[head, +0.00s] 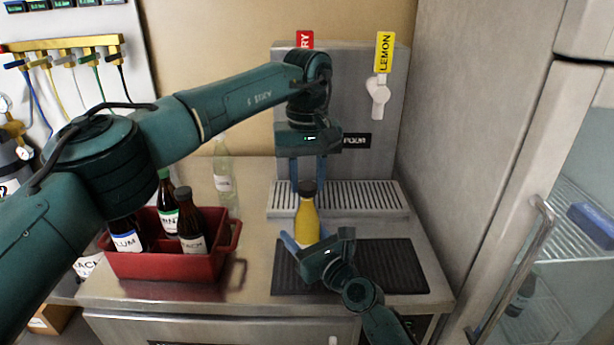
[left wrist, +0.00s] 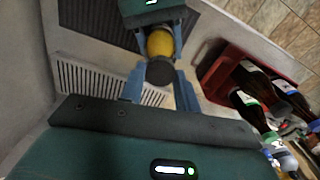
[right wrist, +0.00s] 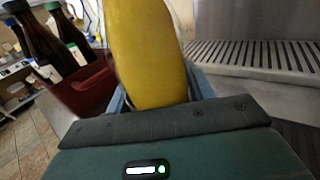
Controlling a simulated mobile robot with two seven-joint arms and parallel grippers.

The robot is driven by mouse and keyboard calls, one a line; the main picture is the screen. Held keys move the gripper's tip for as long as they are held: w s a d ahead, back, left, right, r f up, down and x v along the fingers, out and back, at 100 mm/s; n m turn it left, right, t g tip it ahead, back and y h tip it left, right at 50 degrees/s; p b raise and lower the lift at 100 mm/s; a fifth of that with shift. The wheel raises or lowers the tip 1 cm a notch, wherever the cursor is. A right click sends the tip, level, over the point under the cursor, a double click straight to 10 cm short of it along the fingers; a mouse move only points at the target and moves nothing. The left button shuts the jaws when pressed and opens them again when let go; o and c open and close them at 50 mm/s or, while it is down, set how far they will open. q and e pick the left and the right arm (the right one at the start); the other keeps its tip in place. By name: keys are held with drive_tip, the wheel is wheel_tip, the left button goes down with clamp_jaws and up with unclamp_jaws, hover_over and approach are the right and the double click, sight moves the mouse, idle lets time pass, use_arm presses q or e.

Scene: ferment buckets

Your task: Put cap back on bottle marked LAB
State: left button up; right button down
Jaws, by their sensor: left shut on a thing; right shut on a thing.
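A yellow bottle (head: 307,222) stands upright over the dark mat, with no LAB marking readable on the sides I see. My right gripper (head: 308,242) is shut on its lower body; the yellow body also fills the middle of the right wrist view (right wrist: 150,55). A dark cap (head: 307,187) is at the top of the bottle. My left gripper (head: 308,181) points down from above and is shut on the cap. The left wrist view shows the round cap (left wrist: 160,70) between the blue fingers, in line with the bottle. Whether it is seated or just above the neck, I cannot tell.
A red crate (head: 165,266) with several dark bottles stands at the left. A clear bottle (head: 223,175) stands behind it. A dispenser with a slatted drip tray (head: 380,199) is at the back. The black ribbed mat (head: 390,265) has free room at right; a fridge handle (head: 520,265) juts out beyond.

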use_arm(q)
drive_tip(key=m, duration=0.7)
drive_tip(key=o, duration=0.9)
drive_tip(key=shift+o, duration=0.2)
drive_tip(key=shift+r, duration=2.3)
drive_tip(key=shift+c, duration=0.4)
